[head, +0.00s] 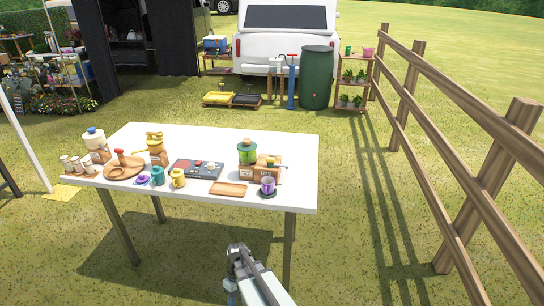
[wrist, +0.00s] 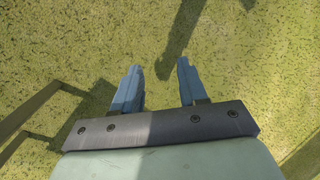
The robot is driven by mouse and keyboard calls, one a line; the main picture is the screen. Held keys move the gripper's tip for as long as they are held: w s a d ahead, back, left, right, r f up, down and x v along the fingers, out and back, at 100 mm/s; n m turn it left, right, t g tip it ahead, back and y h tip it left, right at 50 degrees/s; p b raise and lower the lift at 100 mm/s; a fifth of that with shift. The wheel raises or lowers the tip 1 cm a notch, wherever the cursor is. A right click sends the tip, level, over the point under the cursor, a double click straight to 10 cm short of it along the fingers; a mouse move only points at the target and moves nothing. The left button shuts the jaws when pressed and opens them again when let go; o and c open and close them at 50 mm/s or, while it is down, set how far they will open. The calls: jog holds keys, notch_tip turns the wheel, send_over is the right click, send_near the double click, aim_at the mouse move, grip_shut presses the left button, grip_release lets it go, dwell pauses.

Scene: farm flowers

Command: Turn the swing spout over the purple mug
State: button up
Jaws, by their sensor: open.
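The purple mug (head: 267,185) stands on a dark round base near the front right of the white table. Just behind it is a wooden dispenser stand (head: 247,172) with a green-banded container (head: 247,153) on top. A small dark and green fitting (head: 270,163) sits at the stand's right part, close behind the mug. It may be the swing spout, but it is too small to tell which way it points. My gripper (head: 237,249) is in front of the table, apart from everything. In the wrist view my gripper (wrist: 158,66) is open and empty above grass.
The white table (head: 220,139) also bears a wooden tray (head: 228,189), a dark board (head: 196,169), a yellow mug (head: 178,179), a teal mug (head: 158,177) and a round wooden board (head: 125,170). A wooden fence (head: 440,110) runs along the right.

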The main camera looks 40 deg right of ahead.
jog(key=w+d+r+n+t, duration=0.2)
jog(key=w+d+r, duration=0.5)
jog(key=w+r, duration=0.35)
notch_tip(320, 180, up, 39)
jog(key=n+t, duration=0.4)
jog(key=n, duration=0.1)
send_over(271, 158)
jog(key=s+d, duration=0.4)
jog(key=x, duration=1.3)
jog(key=shift+w+a+f, duration=0.15)
jog(key=shift+w+f, duration=0.15)
jog(key=shift+c, duration=0.2)
grip_shut()
